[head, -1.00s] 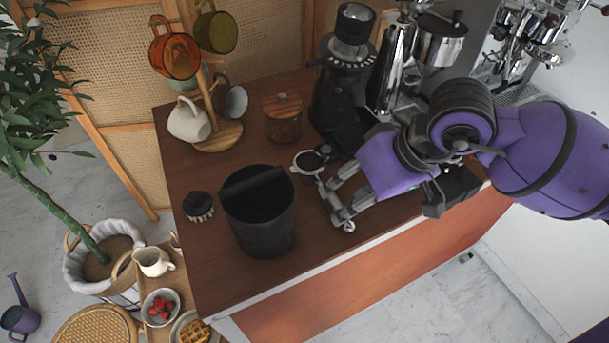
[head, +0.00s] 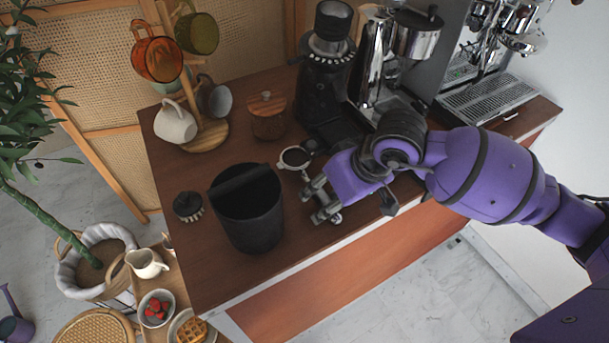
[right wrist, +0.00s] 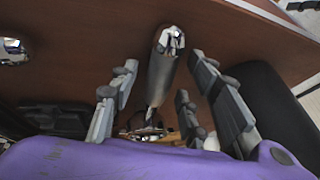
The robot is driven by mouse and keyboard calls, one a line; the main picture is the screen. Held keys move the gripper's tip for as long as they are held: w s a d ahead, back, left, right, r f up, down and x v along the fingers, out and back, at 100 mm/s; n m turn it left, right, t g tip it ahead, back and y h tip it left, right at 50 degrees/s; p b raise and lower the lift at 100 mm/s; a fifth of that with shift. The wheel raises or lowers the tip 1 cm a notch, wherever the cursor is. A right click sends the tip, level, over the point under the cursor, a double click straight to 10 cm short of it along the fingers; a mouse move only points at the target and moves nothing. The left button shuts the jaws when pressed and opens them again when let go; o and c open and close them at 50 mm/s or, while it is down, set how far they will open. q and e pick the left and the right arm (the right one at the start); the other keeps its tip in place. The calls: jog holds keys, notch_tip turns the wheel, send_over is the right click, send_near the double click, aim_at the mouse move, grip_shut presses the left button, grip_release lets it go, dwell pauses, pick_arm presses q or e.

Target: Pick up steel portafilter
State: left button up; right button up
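The steel portafilter shows its round basket (head: 295,158) on the brown counter in the head view, just beyond my right gripper's fingers. My right gripper (head: 319,200) is low over the counter with its fingers spread. My left gripper is not in view.
A black knock bin (head: 250,232) stands left of the gripper, with a dark brush (head: 188,206) beyond it. The grinder (head: 325,85), lidded jar (head: 268,117) and mug tree (head: 205,135) stand behind. The counter's front edge is close to my arm.

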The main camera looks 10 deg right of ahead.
grip_shut()
jog(key=shift+w+r, duration=0.1)
jog(key=shift+r, duration=0.1)
